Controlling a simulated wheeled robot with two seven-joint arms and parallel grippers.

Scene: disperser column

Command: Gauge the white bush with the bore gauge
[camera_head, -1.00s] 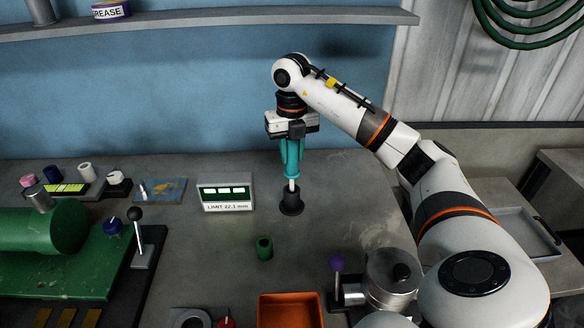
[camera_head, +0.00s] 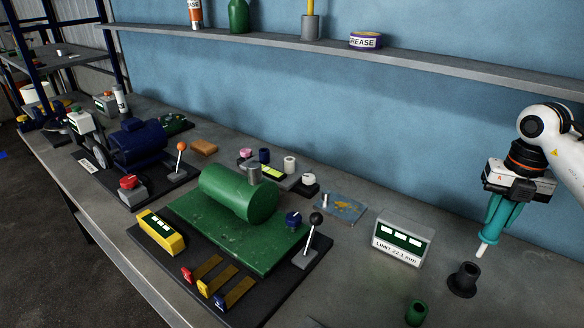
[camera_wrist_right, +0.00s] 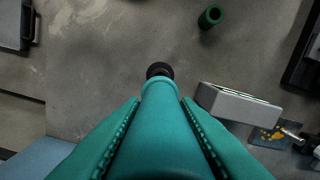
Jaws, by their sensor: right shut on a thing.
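My right gripper (camera_head: 497,222) is shut on the teal bore gauge (camera_wrist_right: 170,135), which points down with its pale tip (camera_head: 482,250) showing. The stand also shows just past the gauge's end in the wrist view (camera_wrist_right: 159,70). The white bush (camera_head: 290,163) stands upright at the back of the bench, right of a navy bush (camera_head: 264,156) and a pink one (camera_head: 245,153). My left gripper is out of view.
A readout box (camera_head: 400,240) marked LIMIT 22.1 mm stands left of the stand. A green bush (camera_head: 417,312) is in front of it. A black-knobbed lever (camera_head: 311,238), a green cylinder machine (camera_head: 238,192) and a blue-yellow board (camera_head: 341,207) lie farther left. A shelf runs above.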

